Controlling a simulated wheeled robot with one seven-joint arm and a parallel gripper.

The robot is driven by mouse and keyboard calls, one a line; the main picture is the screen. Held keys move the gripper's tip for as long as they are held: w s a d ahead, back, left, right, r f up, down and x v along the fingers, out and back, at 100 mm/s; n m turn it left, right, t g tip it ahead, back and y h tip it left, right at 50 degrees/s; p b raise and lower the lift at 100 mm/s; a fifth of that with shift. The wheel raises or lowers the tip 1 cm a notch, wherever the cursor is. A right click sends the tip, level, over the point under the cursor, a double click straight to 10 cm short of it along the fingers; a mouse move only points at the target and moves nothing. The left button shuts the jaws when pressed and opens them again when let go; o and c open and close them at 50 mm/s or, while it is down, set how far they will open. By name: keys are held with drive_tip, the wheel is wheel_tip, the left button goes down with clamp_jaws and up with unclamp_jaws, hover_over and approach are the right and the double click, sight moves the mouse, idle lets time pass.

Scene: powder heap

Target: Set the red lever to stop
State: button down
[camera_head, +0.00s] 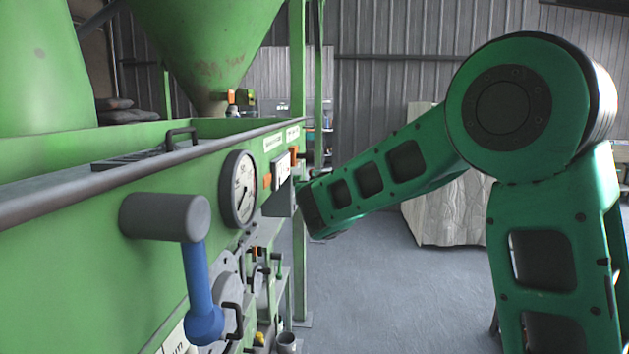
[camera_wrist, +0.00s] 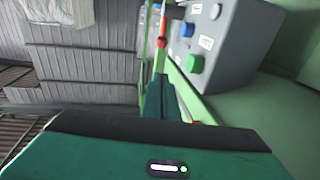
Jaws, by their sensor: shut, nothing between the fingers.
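The red lever (camera_wrist: 162,40) shows small near the top middle of the wrist view, with a grey hub (camera_wrist: 174,12) beside its upper end. Its shaft runs up from a rounded red end. Any marking beside it is too small to read. My gripper (camera_wrist: 160,80) is shut and empty. Its dark green fingers point up the wrist view toward the red lever, with their tips just below the lever's rounded end in the picture. I cannot tell whether they touch. In the head view my gripper is not visible, and I cannot make out the red lever for certain.
A blue lever (camera_head: 200,290) on a grey hub stands out from the green machine panel (camera_head: 90,255) near a round gauge (camera_head: 238,190). In the wrist view, a grey control box (camera_wrist: 232,50) carries a blue button (camera_wrist: 187,29) and a green button (camera_wrist: 194,64). The floor (camera_head: 370,290) beside the panel is clear.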

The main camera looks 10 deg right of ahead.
drive_tip(key=shift+s+a, duration=0.1)
drive_tip(key=shift+s, duration=0.5)
drive_tip(key=s+d+f+m+g+h, duration=0.25)
drive_tip(key=s+d+f, duration=0.2)
drive_tip(key=d, duration=0.45)
drive_tip(key=s+d+f+m+g+h, duration=0.1)
drive_tip(key=s+d+f+g, duration=0.3)
drive_tip(key=d, duration=0.5)
drive_tip(key=s+d+f+g, duration=0.45)
drive_tip(key=s+d, duration=0.25)
drive_tip(key=s, duration=0.5)
drive_tip(key=s+a+f+g+y, duration=0.1)
drive_tip(key=s+f+g+y, duration=0.1)
drive_tip(key=s, duration=0.8)
drive_tip(key=s+a+f+m+g+y, duration=0.1)
drive_tip(key=s+f, duration=0.4)
drive_tip(key=s, duration=0.6)
drive_tip(key=s+a+f+g+y, duration=0.1)
drive_tip(key=s+f+g+y, duration=0.2)
drive_tip(key=s, duration=0.8)
drive_tip(key=shift+s+a+f+m+g, duration=0.2)
drive_tip(key=shift+f+m+g, duration=0.15)
drive_tip(key=shift+g, duration=0.45)
